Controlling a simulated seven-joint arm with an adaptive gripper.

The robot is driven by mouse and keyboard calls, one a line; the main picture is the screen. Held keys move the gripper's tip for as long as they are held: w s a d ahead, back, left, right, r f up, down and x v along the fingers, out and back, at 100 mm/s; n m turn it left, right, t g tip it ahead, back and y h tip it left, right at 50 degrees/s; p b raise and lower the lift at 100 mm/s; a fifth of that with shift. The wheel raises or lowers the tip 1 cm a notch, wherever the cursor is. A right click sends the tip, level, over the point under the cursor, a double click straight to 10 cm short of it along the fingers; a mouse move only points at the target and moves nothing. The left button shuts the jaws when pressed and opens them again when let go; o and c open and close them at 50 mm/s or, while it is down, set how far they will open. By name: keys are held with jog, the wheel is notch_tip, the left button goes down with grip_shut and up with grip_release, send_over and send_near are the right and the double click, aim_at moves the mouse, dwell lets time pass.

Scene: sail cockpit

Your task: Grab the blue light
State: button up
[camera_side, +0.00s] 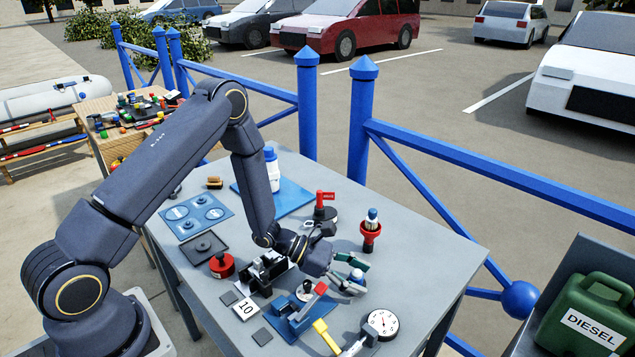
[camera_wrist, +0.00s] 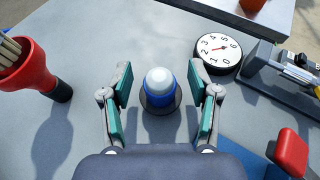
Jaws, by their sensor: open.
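The blue light (camera_wrist: 159,92) is a small blue cylinder with a white domed top on a dark round base. It stands upright on the grey table. In the wrist view it sits between the two fingers of my gripper (camera_wrist: 160,105), with a gap on each side. The green finger pads stand apart and do not touch it. In the side view my gripper (camera_side: 350,270) is low over the table's right part, and the blue light (camera_side: 356,276) shows partly beside the fingers.
A red holder (camera_side: 370,232) stands behind the gripper. A round white dial (camera_side: 382,323) and a yellow-handled tool (camera_side: 326,337) lie near the front edge. A blue vise-like fixture (camera_side: 297,316) with a red part is close by. The table's right corner (camera_side: 440,262) is clear.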

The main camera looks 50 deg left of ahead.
jog(key=shift+c, duration=0.4)
grip_shut()
